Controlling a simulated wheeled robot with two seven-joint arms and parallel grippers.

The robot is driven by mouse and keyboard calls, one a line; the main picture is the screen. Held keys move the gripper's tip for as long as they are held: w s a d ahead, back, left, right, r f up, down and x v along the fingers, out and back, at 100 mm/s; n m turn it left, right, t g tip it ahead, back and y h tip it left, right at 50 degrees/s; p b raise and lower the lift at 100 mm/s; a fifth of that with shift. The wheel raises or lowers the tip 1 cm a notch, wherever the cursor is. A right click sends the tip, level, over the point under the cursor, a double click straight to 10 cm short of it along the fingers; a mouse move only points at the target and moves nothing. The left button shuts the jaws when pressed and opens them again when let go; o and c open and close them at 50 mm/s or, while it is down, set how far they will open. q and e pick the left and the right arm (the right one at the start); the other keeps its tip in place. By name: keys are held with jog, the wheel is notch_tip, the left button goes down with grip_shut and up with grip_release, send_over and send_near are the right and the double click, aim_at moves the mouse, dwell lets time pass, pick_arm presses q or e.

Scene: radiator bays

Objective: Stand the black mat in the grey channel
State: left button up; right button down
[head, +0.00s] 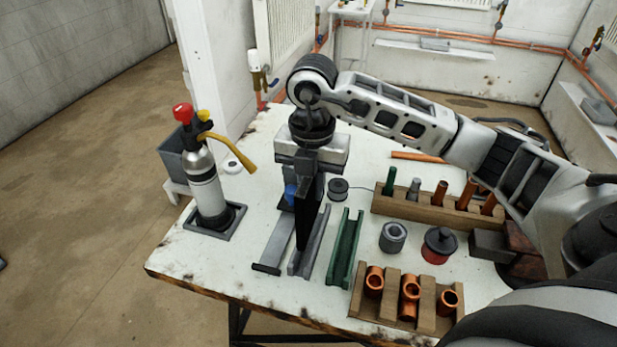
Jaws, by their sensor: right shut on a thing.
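My right gripper (308,172) comes down from above over the workbench and is shut on the black mat (305,228). The mat hangs upright, edge-on to the camera, below the fingers. Its lower end is in line with the grey channel (314,253), which lies lengthwise on the table. I cannot tell whether the mat's bottom edge touches the channel floor or is just above it. The gripper and mat hide the far part of the channel. My left gripper is not in view.
A green channel (344,250) lies right of the grey one, and a flat grey bar (277,243) lies left. A torch bottle (206,185) stands far left. A wooden block with copper fittings (393,312), a rack of rods (425,208), a grey roll (393,237) and a red tin (437,252) are right.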

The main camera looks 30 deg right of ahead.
notch_tip(320, 180, down, 3)
jog(key=shift+f+b, duration=0.1)
jog(key=shift+b, duration=0.85)
jog(key=shift+w+r+p, duration=0.1)
jog(key=shift+r+p, duration=0.2)
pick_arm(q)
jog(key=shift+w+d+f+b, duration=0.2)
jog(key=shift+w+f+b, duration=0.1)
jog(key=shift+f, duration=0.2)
pick_arm(e)
jog(key=shift+f, duration=0.35)
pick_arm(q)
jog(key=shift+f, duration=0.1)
pick_arm(e)
jog(key=shift+f, duration=0.2)
pick_arm(q)
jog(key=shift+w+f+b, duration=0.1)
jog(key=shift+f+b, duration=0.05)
jog(key=shift+b, duration=0.3)
pick_arm(e)
jog(key=shift+f, duration=0.35)
jog(key=shift+f+b, duration=1.15)
jog(key=shift+f, duration=0.35)
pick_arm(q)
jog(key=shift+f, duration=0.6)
